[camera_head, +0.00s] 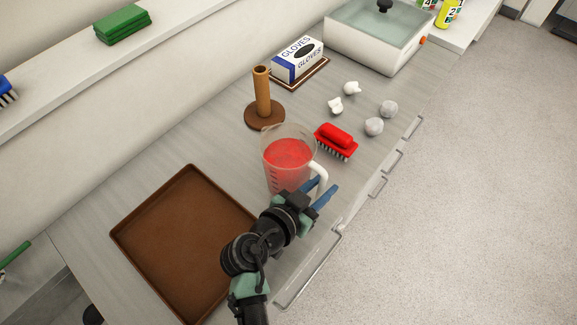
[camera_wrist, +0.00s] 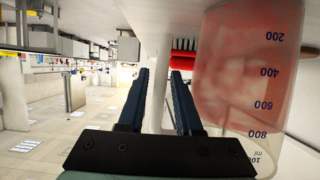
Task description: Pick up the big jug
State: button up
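The big jug (camera_head: 287,165) is a clear measuring jug with red contents and a white handle (camera_head: 321,172). It stands upright on the grey counter. In the wrist view the jug (camera_wrist: 245,75) fills the right side, with blue volume marks. My gripper (camera_head: 322,187) is at the handle side of the jug. Its two blue fingers are apart, also in the wrist view (camera_wrist: 160,71). A pale upright strip, seemingly the handle, shows between them. I cannot tell whether either finger touches it.
A brown tray (camera_head: 125,238) lies left of the jug. A wooden post on a round base (camera_head: 263,115) stands behind it. A red brush (camera_head: 336,141), crumpled white and grey pieces, a glove box (camera_head: 297,60) and a water bath (camera_head: 340,42) are farther back.

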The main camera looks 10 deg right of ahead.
grip_shut()
dwell(1.4)
